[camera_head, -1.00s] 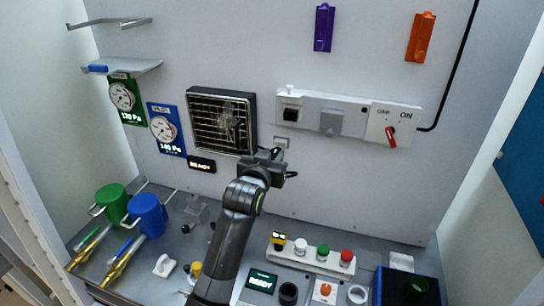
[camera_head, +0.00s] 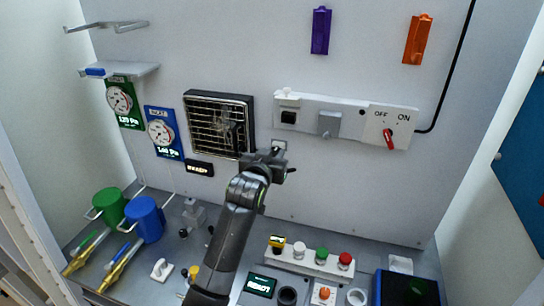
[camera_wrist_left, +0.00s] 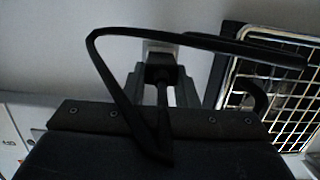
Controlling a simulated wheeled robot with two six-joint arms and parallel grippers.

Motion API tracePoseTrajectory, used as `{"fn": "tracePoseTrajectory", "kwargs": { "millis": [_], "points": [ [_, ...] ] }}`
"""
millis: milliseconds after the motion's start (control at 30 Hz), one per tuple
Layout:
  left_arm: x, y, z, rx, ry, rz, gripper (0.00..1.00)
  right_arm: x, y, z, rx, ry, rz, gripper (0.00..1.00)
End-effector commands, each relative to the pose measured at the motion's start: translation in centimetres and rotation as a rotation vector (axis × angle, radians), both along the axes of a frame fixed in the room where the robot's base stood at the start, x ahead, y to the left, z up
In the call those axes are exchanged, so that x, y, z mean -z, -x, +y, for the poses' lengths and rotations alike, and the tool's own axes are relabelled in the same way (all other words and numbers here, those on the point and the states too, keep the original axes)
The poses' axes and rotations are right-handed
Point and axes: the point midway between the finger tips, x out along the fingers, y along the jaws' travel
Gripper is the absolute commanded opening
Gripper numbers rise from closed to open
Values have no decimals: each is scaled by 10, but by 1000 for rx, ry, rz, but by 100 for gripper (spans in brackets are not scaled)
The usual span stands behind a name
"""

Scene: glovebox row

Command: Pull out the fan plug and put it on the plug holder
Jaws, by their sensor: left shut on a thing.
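My left gripper (camera_head: 272,157) is up against the back wall, right of the fan (camera_head: 219,124). In the left wrist view, its two fingers (camera_wrist_left: 160,88) are shut on the sides of the black fan plug (camera_wrist_left: 161,69). A black cable (camera_wrist_left: 110,80) loops around in front of it. The plug lies in front of a pale wall socket (camera_wrist_left: 160,46), also in the head view (camera_head: 279,145); I cannot tell whether it is still in it. I cannot tell which part is the plug holder. My right gripper is not in view.
A white panel (camera_head: 350,113) on the wall has a black square, a grey block (camera_head: 329,124) and a red OFF/ON switch (camera_head: 389,139). Blue and green mugs (camera_head: 145,218) stand at left. Push buttons (camera_head: 321,254) line the bench front.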

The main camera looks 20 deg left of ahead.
Motion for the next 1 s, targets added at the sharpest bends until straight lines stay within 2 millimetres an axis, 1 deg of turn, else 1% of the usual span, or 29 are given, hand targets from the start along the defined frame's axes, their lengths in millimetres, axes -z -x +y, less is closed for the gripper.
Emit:
{"fn": "tracePoseTrajectory", "kwargs": {
  "millis": [333,367,500,533,1000],
  "points": [
    [-2,-5,0,0,-1,-4,0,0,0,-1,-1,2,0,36],
    [-2,-5,0,0,-1,-4,30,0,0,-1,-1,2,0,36],
    [-2,-4,0,0,-1,-3,49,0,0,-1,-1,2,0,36],
    [-2,-4,0,0,-1,-3,52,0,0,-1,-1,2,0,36],
    [-2,-5,0,1,0,0,52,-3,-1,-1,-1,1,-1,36]
  ]
}}
